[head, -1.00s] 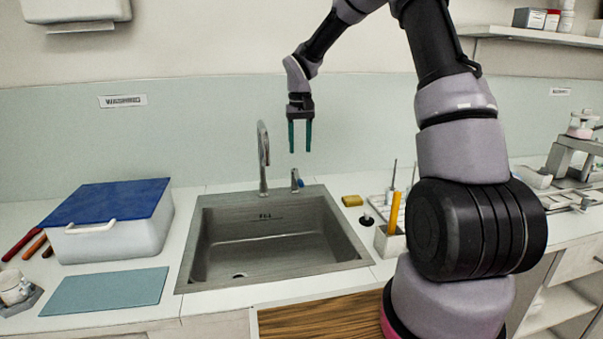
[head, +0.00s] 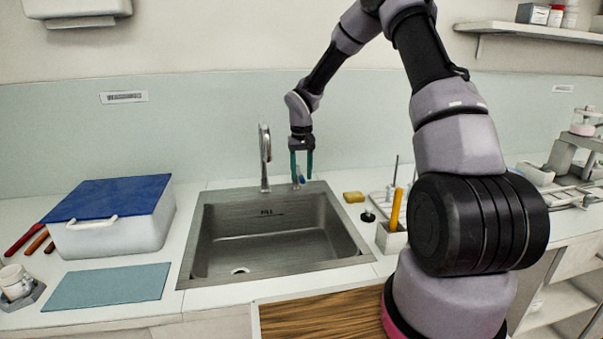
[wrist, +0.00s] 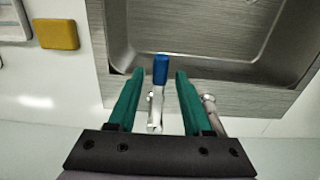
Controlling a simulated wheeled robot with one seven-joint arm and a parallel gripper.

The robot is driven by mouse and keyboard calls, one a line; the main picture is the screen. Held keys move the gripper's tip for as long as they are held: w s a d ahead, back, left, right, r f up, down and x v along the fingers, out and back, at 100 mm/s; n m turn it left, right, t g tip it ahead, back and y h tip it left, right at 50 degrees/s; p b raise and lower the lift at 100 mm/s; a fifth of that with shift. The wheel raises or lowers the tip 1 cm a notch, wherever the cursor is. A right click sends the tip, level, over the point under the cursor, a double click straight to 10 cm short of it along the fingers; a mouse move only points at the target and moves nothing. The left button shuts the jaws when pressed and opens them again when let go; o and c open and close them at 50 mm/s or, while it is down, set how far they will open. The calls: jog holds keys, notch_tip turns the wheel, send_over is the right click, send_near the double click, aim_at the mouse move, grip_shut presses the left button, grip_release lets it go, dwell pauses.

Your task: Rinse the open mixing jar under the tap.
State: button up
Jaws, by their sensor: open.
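My gripper (head: 302,181) is open and points down behind the sink, just right of the tap (head: 264,160). In the wrist view, the tap's lever with a blue tip (wrist: 160,69) lies between my two green fingers, with a gap on both sides. The lever's blue end also shows in the head view (head: 301,179), partly covered by the fingers. The steel sink (head: 232,268) is empty, and no water stream shows. A small white jar (head: 15,281) stands on a grey holder at the far left; whether it is the mixing jar I cannot tell.
A white box with a blue lid (head: 108,198) and a teal mat (head: 108,287) lie left of the sink. A yellow sponge (head: 354,197), a dark stopper (head: 368,216) and a holder with a yellow tool (head: 396,210) are right of it.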

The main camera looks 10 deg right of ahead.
grip_shut()
dwell(1.4)
